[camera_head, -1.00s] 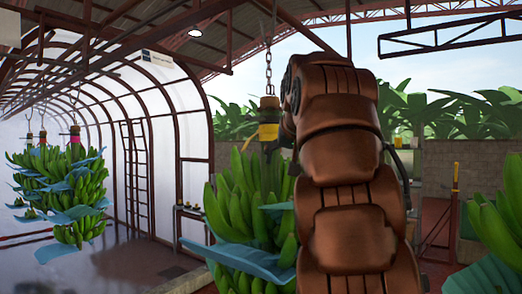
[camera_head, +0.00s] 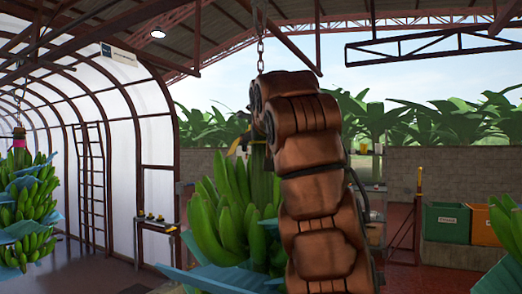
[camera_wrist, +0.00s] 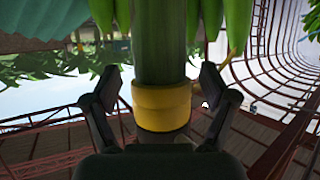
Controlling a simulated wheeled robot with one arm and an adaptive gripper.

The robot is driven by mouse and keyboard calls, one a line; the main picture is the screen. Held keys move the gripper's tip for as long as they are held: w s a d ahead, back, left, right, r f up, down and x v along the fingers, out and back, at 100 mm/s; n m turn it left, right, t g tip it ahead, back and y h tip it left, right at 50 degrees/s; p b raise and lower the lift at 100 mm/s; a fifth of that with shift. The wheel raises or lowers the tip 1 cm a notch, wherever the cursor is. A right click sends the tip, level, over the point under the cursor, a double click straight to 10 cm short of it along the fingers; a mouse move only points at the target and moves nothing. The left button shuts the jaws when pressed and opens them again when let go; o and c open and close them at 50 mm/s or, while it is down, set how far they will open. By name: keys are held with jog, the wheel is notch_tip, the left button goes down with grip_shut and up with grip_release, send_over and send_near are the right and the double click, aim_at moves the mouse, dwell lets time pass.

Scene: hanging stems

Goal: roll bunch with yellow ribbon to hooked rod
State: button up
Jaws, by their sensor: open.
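The banana bunch (camera_head: 225,222) with the yellow ribbon hangs from a chain in the middle of the head view, partly behind my arm. Its yellow ribbon (camera_wrist: 162,106) wraps the stem and shows clearly in the wrist view; in the head view only a bit of it shows beside my arm. My gripper (camera_wrist: 158,88) is open, with one finger on each side of the stem at the ribbon. I cannot tell whether either finger touches it. My arm hides the gripper in the head view. I cannot make out a hooked rod.
Another bunch (camera_head: 24,210) with a pink ribbon hangs at the left, and one (camera_head: 504,228) at the right edge. A small table (camera_head: 157,224) stands by the tunnel wall. Green (camera_head: 446,222) and orange (camera_head: 485,226) crates and a yellow-topped post (camera_head: 419,185) stand at the right.

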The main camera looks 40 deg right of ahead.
jog(key=shift+x, duration=1.75)
jog(key=shift+r, duration=0.1)
jog(key=shift+c, duration=0.3)
grip_shut()
